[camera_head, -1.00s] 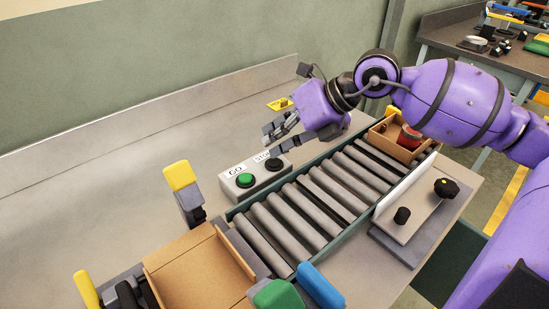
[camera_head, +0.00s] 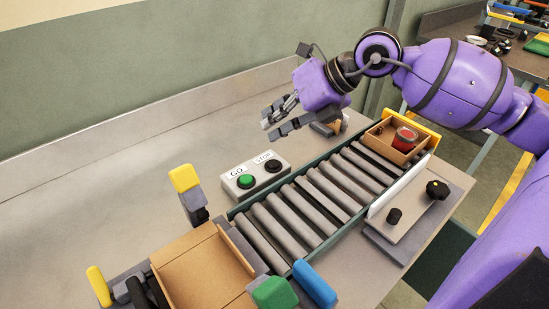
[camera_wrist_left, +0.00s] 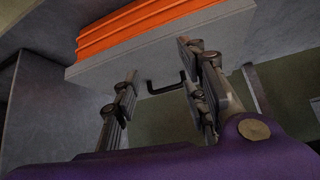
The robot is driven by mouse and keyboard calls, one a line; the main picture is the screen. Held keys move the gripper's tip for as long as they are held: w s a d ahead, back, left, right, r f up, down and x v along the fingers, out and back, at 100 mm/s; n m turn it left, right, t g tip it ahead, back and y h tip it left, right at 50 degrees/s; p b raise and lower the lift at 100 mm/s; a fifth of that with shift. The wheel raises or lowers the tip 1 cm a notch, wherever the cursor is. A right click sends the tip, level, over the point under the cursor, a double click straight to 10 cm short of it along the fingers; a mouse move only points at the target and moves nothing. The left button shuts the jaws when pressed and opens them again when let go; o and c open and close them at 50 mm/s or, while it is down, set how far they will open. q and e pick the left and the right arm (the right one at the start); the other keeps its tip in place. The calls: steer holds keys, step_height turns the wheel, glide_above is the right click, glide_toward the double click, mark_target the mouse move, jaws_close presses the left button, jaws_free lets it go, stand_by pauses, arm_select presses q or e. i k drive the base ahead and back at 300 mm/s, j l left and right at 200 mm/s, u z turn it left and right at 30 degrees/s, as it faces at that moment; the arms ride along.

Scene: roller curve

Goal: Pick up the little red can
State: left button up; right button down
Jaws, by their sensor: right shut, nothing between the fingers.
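The little red can (camera_head: 404,139) stands in a small brown box (camera_head: 378,143) at the far right end of the roller conveyor. The can's top shows in the head view and its lower part is hidden by the box wall. My right gripper (camera_head: 268,129) is shut and empty, above the bench near the button box, left of and apart from the can. In the left wrist view, my left gripper (camera_wrist_left: 160,98) has its fingers spread with nothing held. A grey drawer-like front with a black handle (camera_wrist_left: 167,84) is beyond them.
The roller conveyor (camera_head: 293,213) runs diagonally across the bench. A button box (camera_head: 254,176) with green and black buttons stands beside it. A larger brown tray (camera_head: 205,268) is at its near end. A plate with black knobs (camera_head: 405,214) sits to the right. The bench's left side is clear.

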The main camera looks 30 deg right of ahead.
mark_target(405, 138)
steer(key=k, duration=1.5)
